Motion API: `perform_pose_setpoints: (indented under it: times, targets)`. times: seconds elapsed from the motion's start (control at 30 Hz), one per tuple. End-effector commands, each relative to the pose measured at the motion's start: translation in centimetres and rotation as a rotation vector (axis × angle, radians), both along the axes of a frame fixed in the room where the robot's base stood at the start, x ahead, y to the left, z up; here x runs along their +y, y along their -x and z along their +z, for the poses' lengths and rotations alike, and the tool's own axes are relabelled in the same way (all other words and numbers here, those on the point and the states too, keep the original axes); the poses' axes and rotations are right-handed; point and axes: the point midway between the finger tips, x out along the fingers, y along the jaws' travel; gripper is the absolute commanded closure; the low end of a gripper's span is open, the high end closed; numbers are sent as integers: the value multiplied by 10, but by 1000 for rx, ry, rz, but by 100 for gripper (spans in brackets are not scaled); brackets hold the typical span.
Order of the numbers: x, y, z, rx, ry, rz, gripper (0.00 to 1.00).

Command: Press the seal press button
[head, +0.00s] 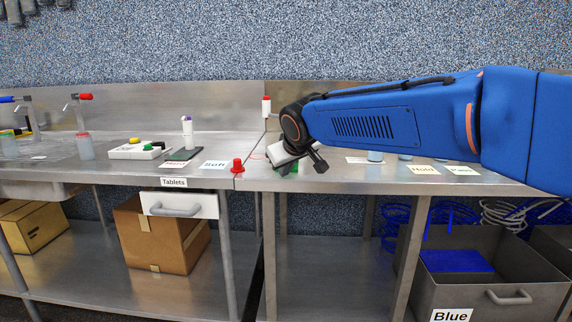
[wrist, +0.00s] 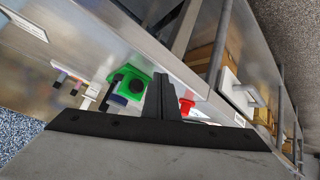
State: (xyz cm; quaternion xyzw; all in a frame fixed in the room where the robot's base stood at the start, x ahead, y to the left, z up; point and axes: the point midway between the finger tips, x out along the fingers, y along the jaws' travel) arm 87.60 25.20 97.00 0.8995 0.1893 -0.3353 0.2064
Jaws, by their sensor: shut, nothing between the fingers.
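A green block with a round black knob on top (wrist: 128,85) lies just left of my finger tips in the wrist view; in the head view only a sliver of green shows under my gripper. My gripper (wrist: 160,82) is shut and empty, its fingers close beside the green block; I cannot tell if they touch it. In the head view my gripper (head: 287,167) is low over the bench near its front edge. No label shows which one is the seal press.
A red knobbed piece (head: 237,166) stands just left of my gripper; it also shows in the wrist view (wrist: 187,106). Cards marked Hold (head: 424,170) and others lie right. A white bottle (head: 187,132) stands left. The Tablets drawer (head: 180,205) juts below the bench.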

Motion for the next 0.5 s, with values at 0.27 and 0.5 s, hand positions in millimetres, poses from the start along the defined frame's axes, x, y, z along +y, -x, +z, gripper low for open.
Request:
perform_pose_setpoints:
  times: [0.27, 0.5]
  targets:
    - [-1, -30, 0, 0, 0, -1, 100]
    - [-1, -40, 0, -1, -1, 0, 100]
